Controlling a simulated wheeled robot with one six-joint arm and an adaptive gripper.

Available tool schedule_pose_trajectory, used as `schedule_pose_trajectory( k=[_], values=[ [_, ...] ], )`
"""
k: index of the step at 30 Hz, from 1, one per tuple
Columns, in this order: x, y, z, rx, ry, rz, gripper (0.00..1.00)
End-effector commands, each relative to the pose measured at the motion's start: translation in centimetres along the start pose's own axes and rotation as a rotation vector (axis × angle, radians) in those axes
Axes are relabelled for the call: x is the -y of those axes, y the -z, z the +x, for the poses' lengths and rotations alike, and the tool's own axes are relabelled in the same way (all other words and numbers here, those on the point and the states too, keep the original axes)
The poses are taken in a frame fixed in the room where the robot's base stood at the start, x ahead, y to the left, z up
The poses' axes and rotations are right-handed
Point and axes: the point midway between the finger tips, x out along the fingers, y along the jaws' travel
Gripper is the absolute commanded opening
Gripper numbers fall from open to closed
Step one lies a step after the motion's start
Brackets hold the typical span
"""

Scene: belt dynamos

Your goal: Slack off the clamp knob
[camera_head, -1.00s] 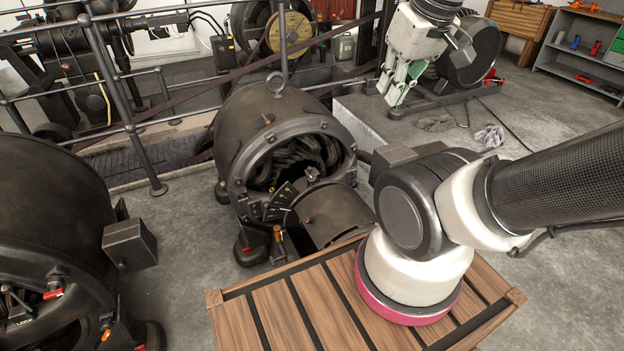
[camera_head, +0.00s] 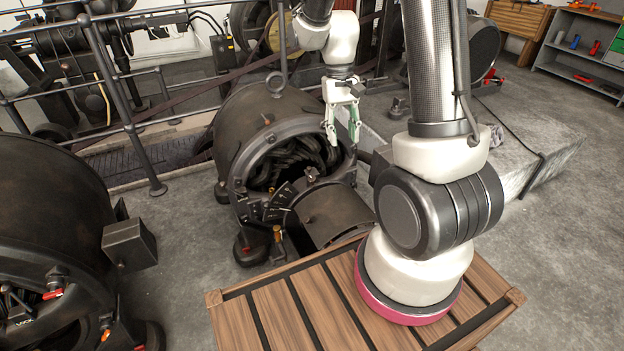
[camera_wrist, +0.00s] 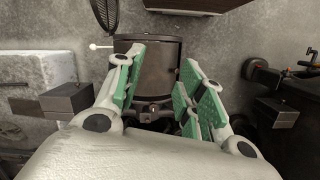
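The middle dynamo (camera_head: 235,125) is a large dark drum with an open end showing dark coils. A small knob-like fitting (camera_head: 312,174) stands at the rim of the smooth cylinder (camera_head: 335,215) in front of that end; I cannot tell for certain that it is the clamp knob. In the wrist view the cylinder (camera_wrist: 150,72) lies between my fingers, with a small fitting (camera_wrist: 153,107) at its near edge. My gripper (camera_head: 343,138), with green finger pads, is open and empty, above and beyond the fitting and apart from it. It also shows in the wrist view (camera_wrist: 160,72).
A second dynamo (camera_head: 50,215) with red-tipped levers stands at the left. Metal railings (camera_head: 120,100) run behind it. The slatted wooden top (camera_head: 285,315) lies below my arm. A concrete block (camera_head: 545,160) is at the right, with open floor in front.

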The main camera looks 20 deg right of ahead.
Motion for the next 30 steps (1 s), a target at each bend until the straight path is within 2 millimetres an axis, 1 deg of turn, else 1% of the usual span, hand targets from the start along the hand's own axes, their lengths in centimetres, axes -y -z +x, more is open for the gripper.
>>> schedule_pose_trajectory(
  k=[1,2,3,5,6,8,9,12,14,15,17,18,19,21,23,25,28,30],
  values=[
    [0.3,2.0,2.4,0.028,-0.006,0.05,0.39],
    [0.6,3.1,3.6,0.038,-0.009,0.086,0.39],
    [0.8,4.6,5.4,0.048,-0.013,0.136,0.39],
    [1.2,6.8,8.1,0.058,-0.018,0.215,0.39],
    [1.4,8.1,9.9,0.062,-0.021,0.269,0.39],
    [1.8,9.9,12.5,0.064,-0.024,0.351,0.39],
    [2.0,11.1,14.2,0.061,-0.025,0.405,0.39],
    [2.5,13.9,17.9,0.045,-0.021,0.549,0.39],
    [2.9,15.8,20.0,0.025,-0.012,0.648,0.39],
    [3.2,17.3,21.2,0.005,-0.001,0.726,0.39],
    [3.7,19.7,21.9,-0.039,0.031,0.844,0.39],
    [4.0,21.3,21.5,-0.072,0.058,0.917,0.39],
    [4.2,22.4,20.9,-0.098,0.083,0.968,0.39],
    [4.6,24.3,20.0,-0.136,0.128,1.078,0.39],
    [4.8,25.0,19.8,-0.152,0.154,1.158,0.39],
    [4.8,25.3,19.7,-0.158,0.174,1.235,0.39],
    [4.9,25.5,19.8,-0.16,0.188,1.302,0.39],
    [4.9,25.6,20.3,-0.157,0.188,1.319,0.39]
  ],
)
